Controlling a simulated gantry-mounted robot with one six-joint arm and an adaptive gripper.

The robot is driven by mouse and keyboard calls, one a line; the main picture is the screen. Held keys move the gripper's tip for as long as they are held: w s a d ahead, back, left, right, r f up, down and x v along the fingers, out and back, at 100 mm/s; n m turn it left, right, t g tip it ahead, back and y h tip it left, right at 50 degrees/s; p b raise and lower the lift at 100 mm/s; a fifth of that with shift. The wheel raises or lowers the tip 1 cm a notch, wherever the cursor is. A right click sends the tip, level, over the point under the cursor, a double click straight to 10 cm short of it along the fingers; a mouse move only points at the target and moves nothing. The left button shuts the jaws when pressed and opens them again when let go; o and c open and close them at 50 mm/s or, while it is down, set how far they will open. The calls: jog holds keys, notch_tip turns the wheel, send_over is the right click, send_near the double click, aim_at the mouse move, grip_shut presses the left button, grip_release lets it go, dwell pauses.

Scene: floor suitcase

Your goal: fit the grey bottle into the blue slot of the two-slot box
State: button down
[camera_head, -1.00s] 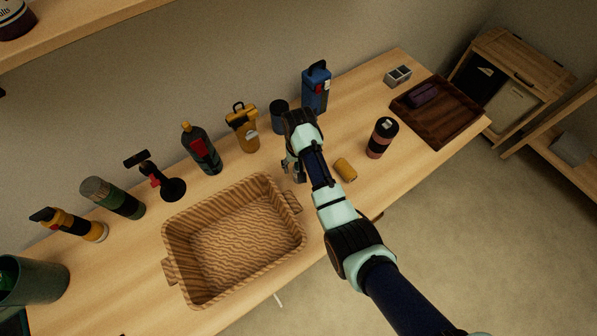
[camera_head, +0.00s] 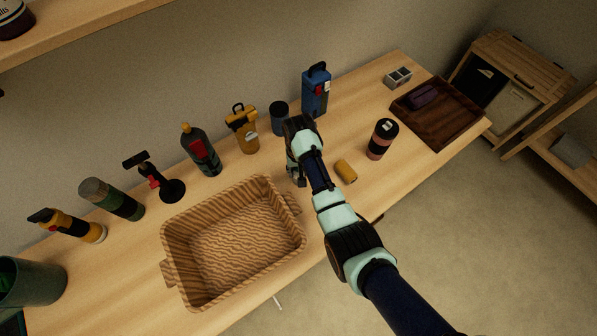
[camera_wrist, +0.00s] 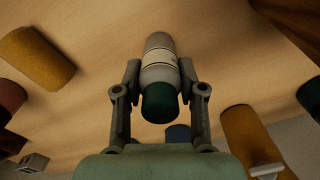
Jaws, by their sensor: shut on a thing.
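The grey bottle (camera_wrist: 160,65), with a pale label band and a dark green end, is between the two fingers of my gripper (camera_wrist: 160,92) in the wrist view. The gripper is shut on it. In the head view my gripper (camera_head: 297,176) is just right of the basket, and my arm mostly hides the bottle. The small grey two-slot box (camera_head: 398,76) stands at the back right of the table, well away from the gripper. It also shows at the lower left of the wrist view (camera_wrist: 33,165). I cannot tell which slot is blue.
The wicker basket (camera_head: 168,236) is left of the gripper. A yellow can (camera_head: 345,171) and a pink-black bottle (camera_head: 381,140) stand to the right. A blue cup (camera_head: 279,117), blue bottle (camera_head: 315,93) and yellow bottle (camera_head: 243,131) line the back. A dark tray (camera_head: 457,128) is far right.

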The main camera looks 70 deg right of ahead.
notch_tip(320, 180, up, 20)
jog(key=p, duration=0.9)
jog(key=shift+p, duration=0.35)
